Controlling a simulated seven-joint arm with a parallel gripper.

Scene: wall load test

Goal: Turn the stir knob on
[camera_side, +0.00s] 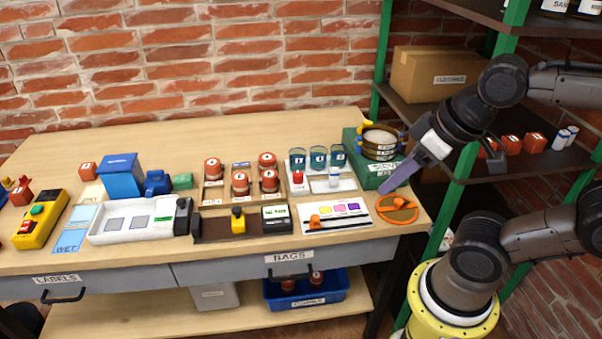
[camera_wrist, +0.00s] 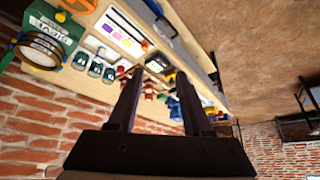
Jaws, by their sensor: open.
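A red knob or button (camera_side: 298,179) stands on a white plate in front of the blue-green beakers (camera_side: 318,159). No stir label is readable, so I cannot tell which is the stir knob.
A green box (camera_side: 376,181) with stacked sieves (camera_side: 380,143) stands close behind my gripper. Red-capped jars (camera_side: 240,183), a white tray (camera_side: 135,221) and a yellow control box (camera_side: 40,222) fill the bench leftward. A green-framed shelf (camera_side: 408,112) rises at right.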

